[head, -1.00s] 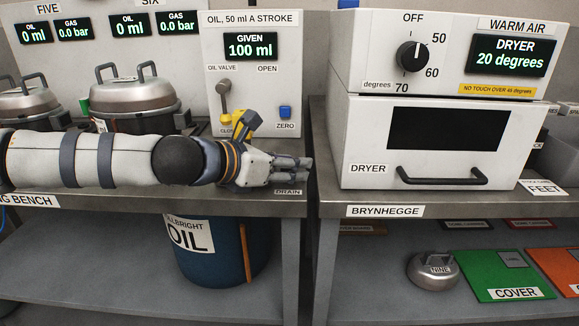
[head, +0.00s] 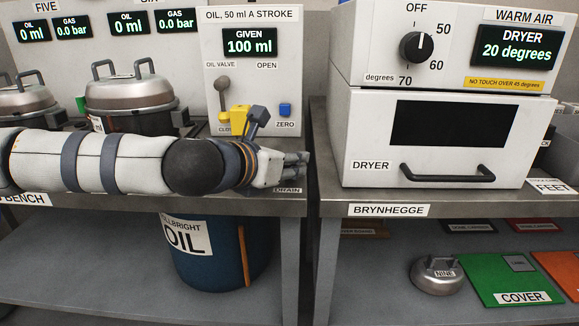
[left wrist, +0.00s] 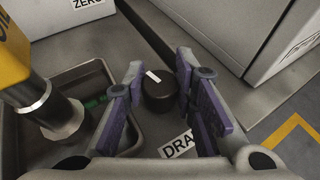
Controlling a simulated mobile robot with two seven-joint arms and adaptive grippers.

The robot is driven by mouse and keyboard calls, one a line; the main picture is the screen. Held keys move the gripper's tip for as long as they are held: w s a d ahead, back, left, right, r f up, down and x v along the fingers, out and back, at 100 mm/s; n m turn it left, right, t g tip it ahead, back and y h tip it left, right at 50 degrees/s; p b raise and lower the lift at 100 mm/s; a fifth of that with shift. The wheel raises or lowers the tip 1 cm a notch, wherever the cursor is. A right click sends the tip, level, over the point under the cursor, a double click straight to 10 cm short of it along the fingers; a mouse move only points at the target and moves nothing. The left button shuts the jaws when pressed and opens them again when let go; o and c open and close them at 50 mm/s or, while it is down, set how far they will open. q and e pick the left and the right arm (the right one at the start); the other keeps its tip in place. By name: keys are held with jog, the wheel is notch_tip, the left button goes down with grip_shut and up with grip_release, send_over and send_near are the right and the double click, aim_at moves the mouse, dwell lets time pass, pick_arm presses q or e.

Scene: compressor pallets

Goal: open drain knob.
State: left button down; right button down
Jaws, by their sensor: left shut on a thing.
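The drain knob (left wrist: 158,94) is a small black round knob with a white mark on top, set in the bench top beside a label reading DRA in the left wrist view (left wrist: 178,145). My left gripper (left wrist: 160,72) has one purple-grey finger on each side of the knob and is shut on it. In the head view my left gripper (head: 298,158) is at the right end of the bench, above the DRAIN label (head: 288,190). The hand hides the knob there. My right gripper is not in view.
The oil panel (head: 250,62) reads GIVEN 100 ml, with a grey valve lever (head: 223,95) at its left. A sunken tray (left wrist: 65,75) lies left of the knob. The dryer (head: 435,140) stands on the right bench, across a narrow gap. A blue oil drum (head: 205,265) stands below.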

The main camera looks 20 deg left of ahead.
pick_arm(q)
jog(key=shift+d+n+y, duration=0.1)
jog(key=shift+n+y, duration=1)
jog(key=shift+y, duration=0.1)
jog(key=shift+n+y+p, duration=0.45)
jog(key=shift+n+y, duration=0.55)
jog(key=shift+y, duration=0.2)
jog(key=c, duration=1.6)
grip_release()
jog(key=shift+o, duration=0.2)
jog(key=shift+a+f, duration=0.1)
jog(key=shift+a, duration=0.1)
